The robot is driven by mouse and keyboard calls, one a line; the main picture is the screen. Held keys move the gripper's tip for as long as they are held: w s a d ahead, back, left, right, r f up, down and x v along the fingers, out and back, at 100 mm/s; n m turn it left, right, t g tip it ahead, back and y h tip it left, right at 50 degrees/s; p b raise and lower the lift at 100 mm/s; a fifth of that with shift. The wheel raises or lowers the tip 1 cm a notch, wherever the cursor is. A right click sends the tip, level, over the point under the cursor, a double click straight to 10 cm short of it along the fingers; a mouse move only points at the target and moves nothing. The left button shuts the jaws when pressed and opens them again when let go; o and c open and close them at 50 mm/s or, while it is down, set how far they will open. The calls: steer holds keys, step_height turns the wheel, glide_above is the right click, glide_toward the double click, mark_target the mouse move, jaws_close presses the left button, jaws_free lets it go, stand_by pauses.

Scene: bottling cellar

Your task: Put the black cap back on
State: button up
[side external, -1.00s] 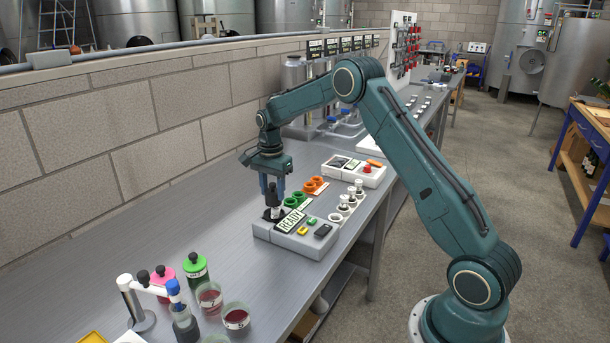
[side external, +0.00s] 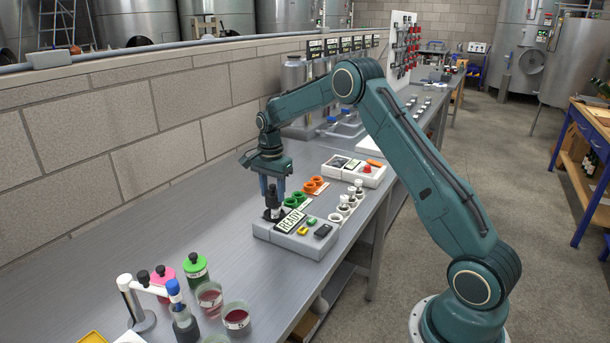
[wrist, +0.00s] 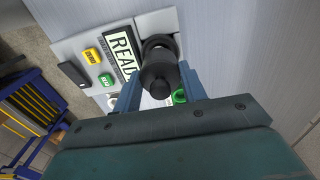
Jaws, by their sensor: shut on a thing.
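My gripper (side external: 272,199) is shut on the black cap (wrist: 159,72), a dark stepped cylinder with a small knob on its near end. In the side view the black cap (side external: 273,205) hangs between the blue fingers, upright, directly over the dark round port at the left end of a white-grey instrument (side external: 318,246). The wrist view shows the cap in line with the dark ring of the port (wrist: 158,43). The cap hides much of the port, so I cannot tell whether it is fully seated. The instrument's display (side external: 290,221) reads READY.
Green rings (side external: 294,200) and orange rings (side external: 315,185) stand just behind the instrument. White-topped vials (side external: 351,199) are to the right. Bottles (side external: 196,269) and beakers of red liquid (side external: 236,319) stand at front left. The bench left of the instrument is clear.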

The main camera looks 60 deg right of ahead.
steer(key=shift+s+f, duration=0.1)
steer(key=shift+f, duration=0.95)
stand_by(0.4)
steer(key=shift+f, duration=0.75)
stand_by(1.6)
steer(key=o, duration=1.6)
steer(key=shift+r, duration=0.1)
steer(key=shift+r, duration=2.9)
jaws_close()
